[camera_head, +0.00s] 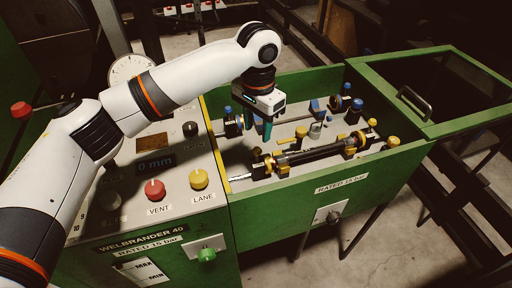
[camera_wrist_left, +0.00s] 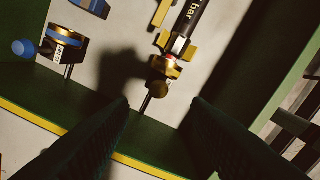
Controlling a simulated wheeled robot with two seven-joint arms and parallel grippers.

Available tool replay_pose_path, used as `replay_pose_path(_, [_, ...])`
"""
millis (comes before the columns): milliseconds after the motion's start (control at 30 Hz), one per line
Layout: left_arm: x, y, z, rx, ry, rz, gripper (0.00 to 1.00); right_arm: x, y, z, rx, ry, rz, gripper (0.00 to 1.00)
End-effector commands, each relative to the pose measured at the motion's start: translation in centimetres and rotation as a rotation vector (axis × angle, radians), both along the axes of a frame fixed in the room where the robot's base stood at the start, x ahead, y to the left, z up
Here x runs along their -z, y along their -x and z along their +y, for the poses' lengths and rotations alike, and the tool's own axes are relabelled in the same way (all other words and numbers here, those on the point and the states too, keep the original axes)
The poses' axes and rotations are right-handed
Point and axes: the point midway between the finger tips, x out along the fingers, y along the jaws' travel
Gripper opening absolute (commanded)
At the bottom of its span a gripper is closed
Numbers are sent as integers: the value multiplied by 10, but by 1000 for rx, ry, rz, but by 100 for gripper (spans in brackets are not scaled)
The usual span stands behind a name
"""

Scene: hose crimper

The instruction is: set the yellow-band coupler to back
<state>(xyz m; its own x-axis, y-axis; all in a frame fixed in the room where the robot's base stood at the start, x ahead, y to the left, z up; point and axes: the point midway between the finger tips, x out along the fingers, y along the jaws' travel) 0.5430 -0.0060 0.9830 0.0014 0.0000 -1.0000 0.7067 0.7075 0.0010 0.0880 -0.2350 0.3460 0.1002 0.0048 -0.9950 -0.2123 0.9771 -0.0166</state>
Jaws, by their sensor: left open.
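The hose (camera_head: 315,154) lies in the green trough, held by yellow brackets. At its left end is a brass coupler (camera_head: 261,170), which I take for the yellow-band one; its band is hard to make out. In the left wrist view this coupler (camera_wrist_left: 164,67) has a red-and-white mark, and a brass knob (camera_wrist_left: 158,89) on a dark stem sits beside it. My left gripper (camera_head: 267,131) points down above the left part of the trough, open and empty. Its fingers spread either side of the knob in the wrist view (camera_wrist_left: 161,103), apparently without contact. My right gripper is out of view.
A blue-band coupler (camera_head: 234,126) stands behind, at the trough's left; it also shows in the left wrist view (camera_wrist_left: 64,46). The green framed lid (camera_head: 432,92) is at the right. The panel has a yellow LANE knob (camera_head: 199,179) and red VENT knob (camera_head: 155,190).

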Motion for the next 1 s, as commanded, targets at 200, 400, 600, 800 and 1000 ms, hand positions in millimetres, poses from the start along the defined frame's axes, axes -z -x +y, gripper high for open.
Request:
replay_pose_path(200, [46, 0, 1, -1, -3, 1, 44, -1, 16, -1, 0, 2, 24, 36])
replay_pose_path(400, [77, 0, 1, -1, -2, 1, 44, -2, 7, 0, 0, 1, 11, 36])
replay_pose_path(600, [90, 0, 0, 0, -1, 0, 44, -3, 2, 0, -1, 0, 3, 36])
replay_pose_path(800, [91, 0, 0, 0, -1, -1, 44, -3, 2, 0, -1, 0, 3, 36])
replay_pose_path(1000, [91, 0, 0, 0, -1, -1, 22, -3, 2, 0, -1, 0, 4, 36])
